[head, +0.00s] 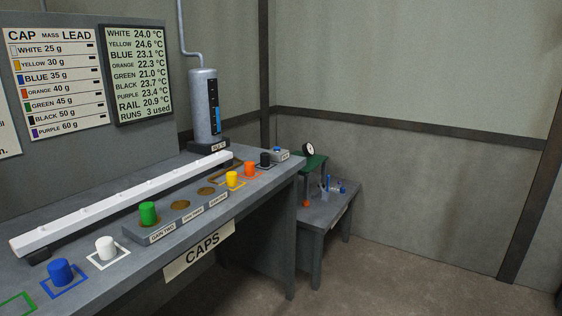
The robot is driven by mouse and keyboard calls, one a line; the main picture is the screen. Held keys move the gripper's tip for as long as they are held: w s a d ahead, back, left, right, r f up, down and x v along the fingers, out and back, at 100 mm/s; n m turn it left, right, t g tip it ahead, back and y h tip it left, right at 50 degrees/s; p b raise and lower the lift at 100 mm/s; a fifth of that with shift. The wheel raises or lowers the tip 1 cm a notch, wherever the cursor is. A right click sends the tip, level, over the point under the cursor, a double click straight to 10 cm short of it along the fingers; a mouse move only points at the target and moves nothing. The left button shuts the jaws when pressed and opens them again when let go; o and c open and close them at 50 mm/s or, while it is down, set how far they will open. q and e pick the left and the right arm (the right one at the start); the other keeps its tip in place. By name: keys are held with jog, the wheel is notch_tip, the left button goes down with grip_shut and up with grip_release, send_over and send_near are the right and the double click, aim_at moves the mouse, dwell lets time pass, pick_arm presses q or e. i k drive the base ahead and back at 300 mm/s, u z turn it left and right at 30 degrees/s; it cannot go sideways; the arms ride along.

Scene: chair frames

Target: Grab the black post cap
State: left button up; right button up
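The black post cap (265,159) stands upright near the far right end of the grey bench, beside a small grey box with a blue top. It is small in the head view, but its dark round side and top show. Nothing touches it that I can see. Neither of my grippers shows in the head view.
On the bench (90,290) stand blue (60,272), white (107,248), green (148,213), yellow (232,179) and orange (249,169) caps. A white rail (120,203) runs behind them. A grey cylinder (205,108) stands at the back. A low side table (325,208) is beyond.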

aim_at(265, 157)
jog(key=z, duration=0.7)
jog(key=i, duration=1.65)
jog(key=u, duration=0.6)
jog(key=i, duration=1)
jog(key=u, duration=1.1)
